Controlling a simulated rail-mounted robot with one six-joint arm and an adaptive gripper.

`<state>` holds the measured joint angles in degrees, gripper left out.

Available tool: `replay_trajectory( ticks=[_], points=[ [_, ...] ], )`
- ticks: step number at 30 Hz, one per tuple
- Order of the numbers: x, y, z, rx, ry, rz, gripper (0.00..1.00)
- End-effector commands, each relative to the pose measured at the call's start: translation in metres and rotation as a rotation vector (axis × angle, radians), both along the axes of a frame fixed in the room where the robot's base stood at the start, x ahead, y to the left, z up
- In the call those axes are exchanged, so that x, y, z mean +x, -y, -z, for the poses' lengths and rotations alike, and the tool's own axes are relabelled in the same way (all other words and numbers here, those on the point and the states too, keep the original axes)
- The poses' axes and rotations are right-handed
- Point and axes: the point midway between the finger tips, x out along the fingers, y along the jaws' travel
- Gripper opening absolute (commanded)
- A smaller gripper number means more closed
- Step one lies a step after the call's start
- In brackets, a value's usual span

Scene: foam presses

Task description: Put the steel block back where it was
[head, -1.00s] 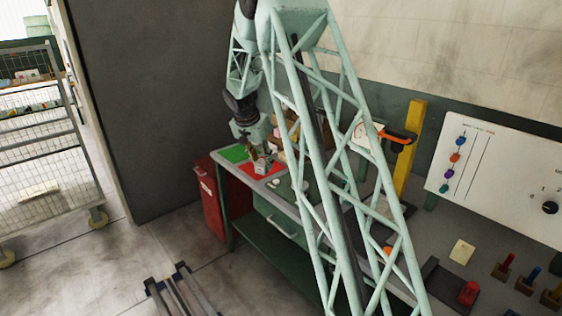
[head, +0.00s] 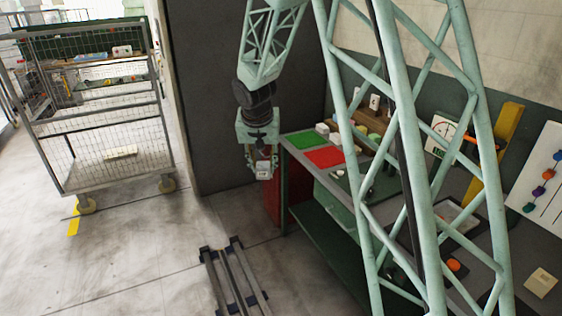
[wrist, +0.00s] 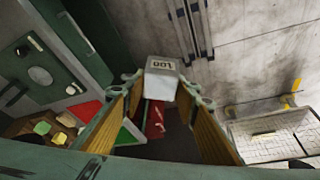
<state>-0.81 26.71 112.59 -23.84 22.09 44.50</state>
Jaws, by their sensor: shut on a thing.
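My gripper (head: 262,160) hangs beyond the left end of the bench, over the floor. It is shut on the steel block (head: 263,171), a pale grey block with dark marking. In the wrist view the block (wrist: 162,78) sits between the fingertips, its marked face up in the picture. On the bench lie a green mat (head: 307,139) and a red mat (head: 325,157); both are bare where visible and apart from the block. The block's former place cannot be told from these frames.
A wire-mesh trolley (head: 112,98) stands at the left with small items on its upper shelves. Floor rails (head: 235,280) lie in front of the bench. White blocks (head: 327,130) stand behind the mats.

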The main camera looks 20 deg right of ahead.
Motion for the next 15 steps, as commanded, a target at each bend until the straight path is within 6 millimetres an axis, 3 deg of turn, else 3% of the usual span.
replay_trajectory(
  ticks=[6,15],
  points=[
    [-0.014,-0.032,-0.003,-0.003,0.006,-0.08,0.0],
    [-0.017,-0.04,-0.005,-0.004,0.009,-0.102,0.0]
  ],
)
